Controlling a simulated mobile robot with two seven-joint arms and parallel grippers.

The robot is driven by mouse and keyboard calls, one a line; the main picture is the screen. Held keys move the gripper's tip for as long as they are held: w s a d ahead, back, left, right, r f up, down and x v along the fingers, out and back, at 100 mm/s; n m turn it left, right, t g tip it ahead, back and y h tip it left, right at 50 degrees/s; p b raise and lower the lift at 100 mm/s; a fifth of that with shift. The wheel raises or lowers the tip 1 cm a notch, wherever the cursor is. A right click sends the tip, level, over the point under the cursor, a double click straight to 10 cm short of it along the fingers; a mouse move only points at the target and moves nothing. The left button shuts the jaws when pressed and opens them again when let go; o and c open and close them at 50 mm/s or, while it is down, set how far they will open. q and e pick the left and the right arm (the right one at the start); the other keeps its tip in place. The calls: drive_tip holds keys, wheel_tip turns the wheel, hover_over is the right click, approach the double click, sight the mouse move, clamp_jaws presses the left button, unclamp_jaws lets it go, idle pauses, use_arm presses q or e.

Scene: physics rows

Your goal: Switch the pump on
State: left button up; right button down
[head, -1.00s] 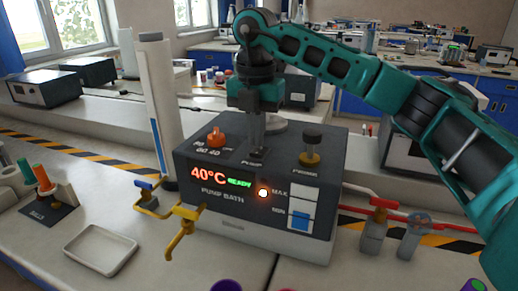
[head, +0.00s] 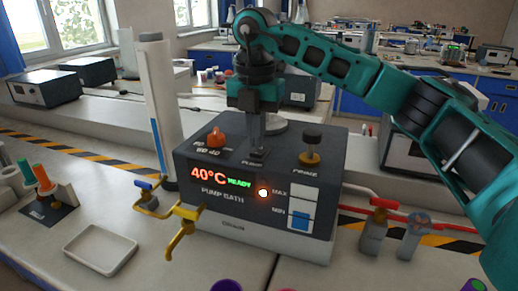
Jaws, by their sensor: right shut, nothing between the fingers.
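The pump bath (head: 225,215) is a dark box on the bench, with a red "40°C" readout and a green "READY" beside it. An orange-white lamp (head: 263,192) glows on its front. My right gripper (head: 258,150) is shut and empty, pointing down at the top panel just behind the "PUMP" label. Its fingertips are at or just above a small dark switch (head: 259,155), which they largely hide. I cannot tell its position or whether they touch it. My left gripper is not in view.
On the bath's top are an orange knob (head: 216,137) at left and a black-capped brass knob (head: 311,147) at right. An empty white tray (head: 101,249) lies front left.

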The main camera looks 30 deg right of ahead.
sight(256, 153)
drive_tip(key=shift+f+b, duration=0.55)
drive_tip(key=shift+f, duration=0.4)
idle(0.4)
drive_tip(key=shift+r, duration=0.1)
drive_tip(key=shift+r+p, duration=2.95)
drive_tip(key=shift+r, duration=0.55)
drive_tip(key=shift+f, duration=0.1)
